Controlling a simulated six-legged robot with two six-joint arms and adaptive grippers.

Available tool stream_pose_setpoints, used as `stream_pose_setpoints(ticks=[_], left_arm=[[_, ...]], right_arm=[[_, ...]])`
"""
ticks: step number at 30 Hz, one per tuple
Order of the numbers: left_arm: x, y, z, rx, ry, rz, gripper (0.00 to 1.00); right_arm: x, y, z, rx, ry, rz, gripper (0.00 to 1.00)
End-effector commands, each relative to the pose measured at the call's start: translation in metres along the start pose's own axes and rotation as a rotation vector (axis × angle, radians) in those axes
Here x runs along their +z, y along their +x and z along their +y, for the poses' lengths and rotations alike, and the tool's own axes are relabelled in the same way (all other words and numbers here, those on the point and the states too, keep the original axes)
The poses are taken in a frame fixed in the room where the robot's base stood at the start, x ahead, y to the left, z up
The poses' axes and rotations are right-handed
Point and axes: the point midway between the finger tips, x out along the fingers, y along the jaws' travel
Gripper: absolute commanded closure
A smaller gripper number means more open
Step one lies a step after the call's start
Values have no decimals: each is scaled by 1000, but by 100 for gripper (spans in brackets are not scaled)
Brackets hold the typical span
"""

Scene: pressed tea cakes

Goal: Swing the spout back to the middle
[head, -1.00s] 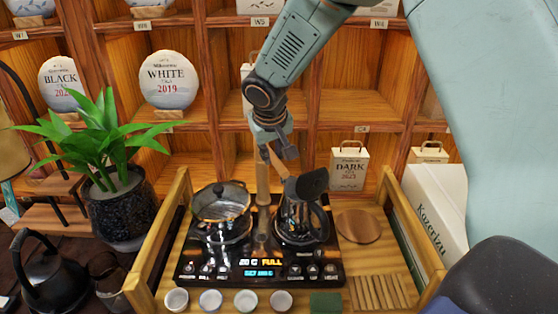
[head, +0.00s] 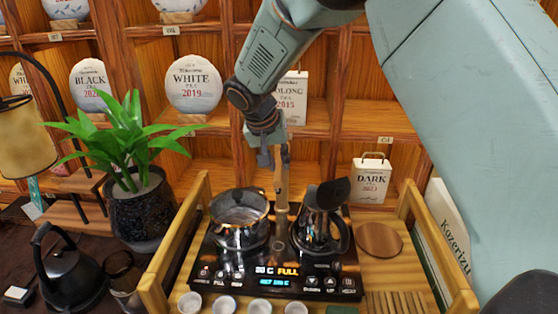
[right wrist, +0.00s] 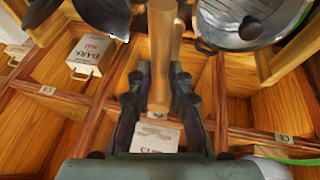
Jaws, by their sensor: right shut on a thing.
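The wooden spout (head: 282,180) is on a wooden post at the back of the black tea stove (head: 275,284), between a glass-lidded pot on the left and a dark kettle (head: 318,232) on the right. In the head view it lines up with the post, pointing to the front between the two vessels. My right gripper (head: 273,155) reaches down from above and is shut on the spout. In the right wrist view the light wooden rod (right wrist: 162,45) runs between the two fingers (right wrist: 159,78). My left gripper is out of view.
The pot (head: 240,212) stands close on the left. Several white cups (head: 225,304) line the front. A round wooden coaster (head: 378,239) lies right of the kettle. Tray rails (head: 180,240) and shelves of tea cakes (head: 193,82) surround it.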

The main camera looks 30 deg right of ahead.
Motion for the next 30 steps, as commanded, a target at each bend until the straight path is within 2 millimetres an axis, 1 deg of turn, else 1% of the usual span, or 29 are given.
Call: stream_pose_setpoints(ticks=[1,6,7,12,15,22,25,29,30], left_arm=[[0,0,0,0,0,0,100],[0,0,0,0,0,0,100],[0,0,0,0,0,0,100],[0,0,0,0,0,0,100],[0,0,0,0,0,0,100],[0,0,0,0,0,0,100],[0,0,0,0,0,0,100],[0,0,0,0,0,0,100],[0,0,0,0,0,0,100]], right_arm=[[2,1,0,3,0,-7,100],[2,1,1,3,0,-7,100],[3,1,1,3,-1,-7,79],[2,1,0,2,-1,-4,65],[1,1,0,1,-1,-3,58],[0,0,0,0,-1,-1,58],[0,-4,0,0,0,0,58],[-1,-20,0,0,-1,3,58],[-1,-28,0,-1,0,4,58]])
